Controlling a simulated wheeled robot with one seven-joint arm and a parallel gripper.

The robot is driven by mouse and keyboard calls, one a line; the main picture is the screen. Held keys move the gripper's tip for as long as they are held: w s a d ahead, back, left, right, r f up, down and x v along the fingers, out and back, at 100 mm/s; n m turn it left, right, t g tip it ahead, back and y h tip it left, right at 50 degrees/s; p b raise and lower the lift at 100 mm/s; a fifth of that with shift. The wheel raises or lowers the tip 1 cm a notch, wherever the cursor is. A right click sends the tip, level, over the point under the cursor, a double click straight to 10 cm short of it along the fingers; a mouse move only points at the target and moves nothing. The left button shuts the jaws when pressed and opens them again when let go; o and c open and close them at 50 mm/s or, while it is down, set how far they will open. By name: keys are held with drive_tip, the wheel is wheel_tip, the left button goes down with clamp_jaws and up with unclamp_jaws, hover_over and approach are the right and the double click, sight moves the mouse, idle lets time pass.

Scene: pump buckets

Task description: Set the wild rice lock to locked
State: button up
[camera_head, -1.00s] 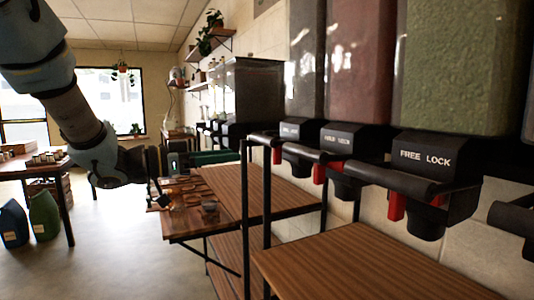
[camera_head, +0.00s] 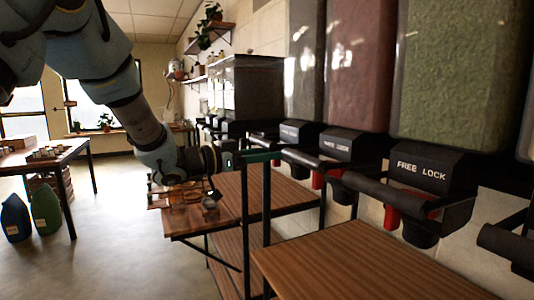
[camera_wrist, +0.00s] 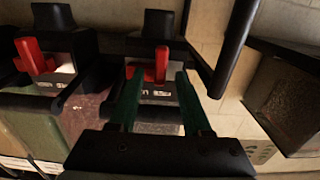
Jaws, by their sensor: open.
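My gripper (camera_head: 272,155) reaches the dark-filled dispenser (camera_head: 305,65), the far one in the near row. In the wrist view, my gripper (camera_wrist: 159,78) shows two green fingers, apart. A red lever (camera_wrist: 160,64) on a black valve lies between and just beyond the fingertips, with no clear contact. A black label block (camera_wrist: 158,92) with small upside-down white letters sits between the fingers; I cannot read a grain name. In the head view the gripper hides this dispenser's lever. I cannot tell for sure that this one holds the wild rice.
A red-brown-filled dispenser (camera_head: 355,65) and a green-filled one (camera_head: 448,75) stand nearer, with their own red levers. Black bars run in front of the valves. A wooden shelf (camera_head: 365,265) lies below. Another red lever (camera_wrist: 35,57) is left in the wrist view.

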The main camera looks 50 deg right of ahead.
clamp_jaws()
idle(1.4)
